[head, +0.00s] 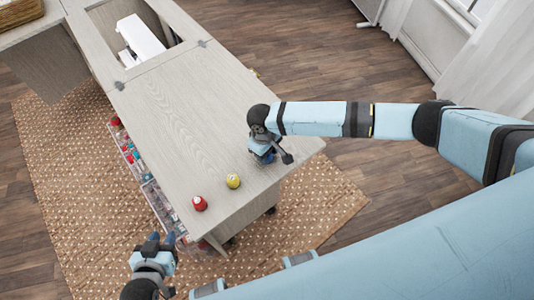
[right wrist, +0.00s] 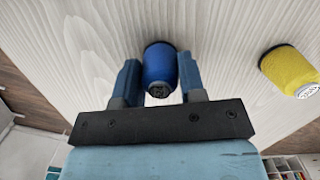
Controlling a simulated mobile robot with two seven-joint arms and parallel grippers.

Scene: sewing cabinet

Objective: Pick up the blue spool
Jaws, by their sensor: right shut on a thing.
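The blue spool (right wrist: 159,66) is between the two fingers of my right gripper (right wrist: 158,76) in the right wrist view, close against the pale wood tabletop. The right gripper is shut on it. In the head view my right gripper (head: 264,152) is low over the table's right part and hides most of the spool. I cannot tell whether the spool touches the table. My left gripper (head: 154,243) is off the table's front edge, away from the spools. I cannot tell whether its fingers are open.
A yellow spool (head: 233,181) and a red spool (head: 200,203) stand on the table (head: 180,120) near its front corner. The yellow one also shows in the right wrist view (right wrist: 288,68). Clear bins (head: 157,200) hang along the front side. A white machine (head: 140,37) sits in the far recess.

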